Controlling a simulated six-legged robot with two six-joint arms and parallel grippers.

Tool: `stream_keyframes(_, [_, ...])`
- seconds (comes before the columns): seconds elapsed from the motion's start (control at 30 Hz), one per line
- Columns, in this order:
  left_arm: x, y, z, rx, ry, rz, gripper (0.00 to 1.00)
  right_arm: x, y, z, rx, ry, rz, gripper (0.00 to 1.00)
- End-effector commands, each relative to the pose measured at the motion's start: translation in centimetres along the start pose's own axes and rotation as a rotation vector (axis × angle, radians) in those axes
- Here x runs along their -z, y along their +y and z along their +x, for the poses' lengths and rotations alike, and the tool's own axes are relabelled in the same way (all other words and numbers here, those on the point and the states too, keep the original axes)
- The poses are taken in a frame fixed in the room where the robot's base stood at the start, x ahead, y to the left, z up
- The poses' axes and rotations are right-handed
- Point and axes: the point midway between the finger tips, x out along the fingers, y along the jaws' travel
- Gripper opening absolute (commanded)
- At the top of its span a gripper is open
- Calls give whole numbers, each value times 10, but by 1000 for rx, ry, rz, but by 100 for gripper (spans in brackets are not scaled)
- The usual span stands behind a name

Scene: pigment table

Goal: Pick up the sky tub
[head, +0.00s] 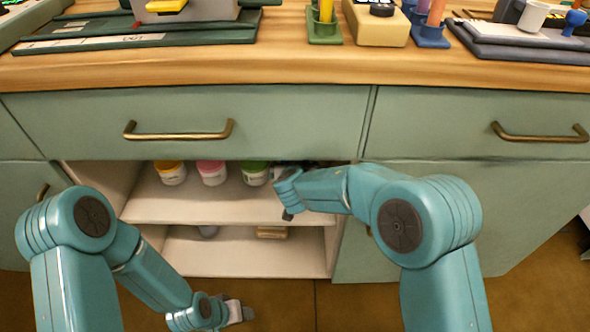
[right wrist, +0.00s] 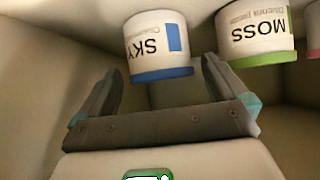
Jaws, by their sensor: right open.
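The sky tub (right wrist: 160,45) is a white tub with a blue rim and the word SKY, upside down in the right wrist view. It stands ahead of my right gripper (right wrist: 160,72), whose jaws are open, with the fingertips near the tub's lower edge in that view. Whether they touch it I cannot tell. In the head view my right gripper (head: 289,212) reaches into the open shelf, and my right arm hides most of the sky tub. My left gripper (head: 240,312) hangs low in front of the cabinet; its jaws are too small to judge.
A moss tub (right wrist: 255,32) with a green rim stands beside the sky tub. Pink (head: 211,172) and orange (head: 171,173) tubs stand further left on the upper shelf (head: 220,208). The drawer (head: 190,115) above and the shelf's side walls bound the opening.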

Motion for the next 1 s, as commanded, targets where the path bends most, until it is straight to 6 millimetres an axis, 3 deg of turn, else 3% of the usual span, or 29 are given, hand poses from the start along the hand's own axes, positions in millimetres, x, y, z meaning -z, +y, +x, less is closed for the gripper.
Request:
stream_keyframes(0.13, [1,0,1,0,3,1,43,1,0,19,-1,0,1,100])
stream_keyframes(0.4, [1,0,1,0,4,1,43,1,0,22,0,0,1,97])
stream_keyframes(0.57, [1,0,1,0,4,1,43,1,0,21,0,0,1,45])
stream_keyframes(0.6, [1,0,1,0,4,1,43,1,0,21,0,0,1,38])
stream_keyframes(1.0, [1,0,1,0,4,1,43,12,1,17,-1,5,4,38])
